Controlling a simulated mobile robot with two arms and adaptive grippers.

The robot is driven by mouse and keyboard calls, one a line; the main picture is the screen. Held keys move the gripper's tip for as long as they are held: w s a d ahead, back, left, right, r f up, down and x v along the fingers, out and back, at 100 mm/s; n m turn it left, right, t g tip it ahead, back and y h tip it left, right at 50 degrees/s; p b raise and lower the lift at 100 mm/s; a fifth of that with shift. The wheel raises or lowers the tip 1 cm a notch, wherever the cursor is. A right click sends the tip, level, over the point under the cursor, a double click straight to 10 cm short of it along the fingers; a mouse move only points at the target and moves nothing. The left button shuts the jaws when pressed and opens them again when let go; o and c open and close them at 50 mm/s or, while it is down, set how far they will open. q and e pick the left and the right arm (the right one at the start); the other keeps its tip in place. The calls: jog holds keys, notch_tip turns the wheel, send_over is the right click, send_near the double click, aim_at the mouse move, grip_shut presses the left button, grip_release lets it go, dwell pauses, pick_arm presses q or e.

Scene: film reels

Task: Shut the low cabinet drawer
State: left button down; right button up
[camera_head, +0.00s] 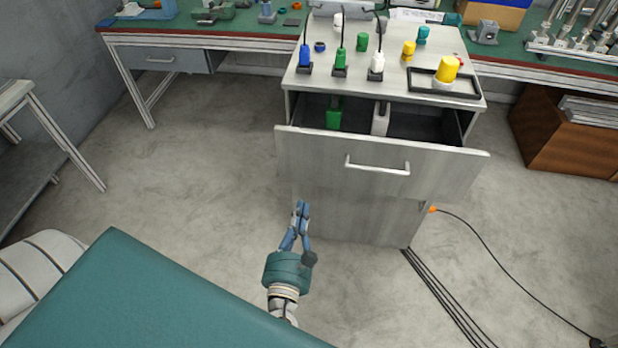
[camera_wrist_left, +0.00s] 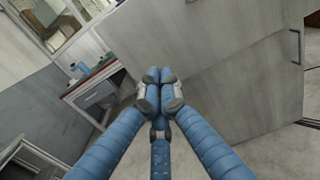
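The low cabinet (camera_head: 350,217) stands ahead in the head view, with its top drawer (camera_head: 300,157) pulled out. The drawer has a pale front with a bar handle (camera_head: 377,168). Inside it are a green item (camera_head: 333,118) and a white item (camera_head: 380,122). My left gripper (camera_head: 302,207) is in front of the cabinet, below the drawer front's left part. Its blue fingers are together and empty. In the left wrist view the fingertips (camera_wrist_left: 160,75) meet beside a pale cabinet panel (camera_wrist_left: 225,85). Contact cannot be told. My right gripper is not in view.
Several bottles and devices stand on the cabinet top (camera_head: 310,79). A green workbench (camera_head: 240,30) runs behind. A brown cabinet (camera_head: 555,130) stands at right. Black cables (camera_head: 445,295) lie on the floor at right. The floor left of the cabinet is clear.

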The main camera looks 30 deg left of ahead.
pick_arm(q)
jog(key=p, duration=0.1)
send_near(312, 164)
jog(key=p+x, duration=0.1)
jog(key=x, duration=0.5)
jog(key=shift+s, duration=0.1)
jog(key=shift+w+a, duration=0.2)
jog(key=shift+w, duration=0.35)
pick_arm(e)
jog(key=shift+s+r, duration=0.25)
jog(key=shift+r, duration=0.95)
